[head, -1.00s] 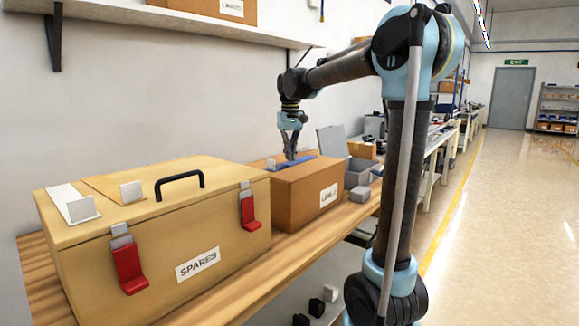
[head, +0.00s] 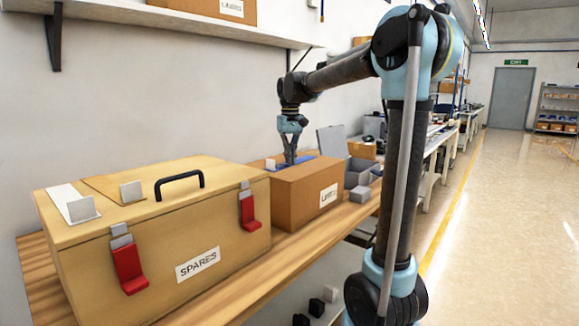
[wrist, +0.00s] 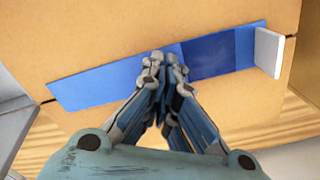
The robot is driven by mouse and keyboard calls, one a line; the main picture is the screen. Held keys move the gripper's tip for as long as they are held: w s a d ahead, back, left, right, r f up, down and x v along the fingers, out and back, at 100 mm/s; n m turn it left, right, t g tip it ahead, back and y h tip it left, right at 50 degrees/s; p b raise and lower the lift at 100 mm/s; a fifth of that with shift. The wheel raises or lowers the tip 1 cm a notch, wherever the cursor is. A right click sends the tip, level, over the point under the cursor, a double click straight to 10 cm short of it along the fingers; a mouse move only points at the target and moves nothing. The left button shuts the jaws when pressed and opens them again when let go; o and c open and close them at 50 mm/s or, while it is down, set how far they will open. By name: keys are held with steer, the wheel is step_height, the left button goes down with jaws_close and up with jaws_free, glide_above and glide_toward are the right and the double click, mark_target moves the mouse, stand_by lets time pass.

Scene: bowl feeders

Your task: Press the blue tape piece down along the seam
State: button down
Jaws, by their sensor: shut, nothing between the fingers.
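The blue tape piece (wrist: 105,87) lies across the top of the cardboard box (wrist: 100,35), along its seam. Dark seam line shows just past both tape ends in the wrist view. The tape is brighter blue on the left and darker on the right, with a small white tab (wrist: 268,53) at its right end. My gripper (wrist: 164,62) is shut and empty, its fingertips over the middle of the tape where the shades meet. In the head view my gripper (head: 290,161) points down at the tape (head: 304,158). I cannot tell if the tips touch it.
A large wooden SPARES box (head: 150,235) with red latches and a black handle stands left of the cardboard box. Grey bins (head: 358,178) stand to its right on the wooden bench (head: 240,275). A shelf (head: 210,32) hangs on the wall above.

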mark_target(308, 157)
steer(key=shift+d+f, duration=0.1)
steer(key=shift+w+d, duration=0.8)
steer(key=shift+w, duration=0.3)
steer(key=shift+w+d, duration=0.8)
steer(key=shift+w, duration=0.3)
steer(key=shift+w+d, duration=0.9)
steer(key=shift+w, duration=0.2)
steer(key=shift+w+d, duration=0.85)
steer(key=shift+w, duration=0.2)
steer(key=shift+r, duration=3.6)
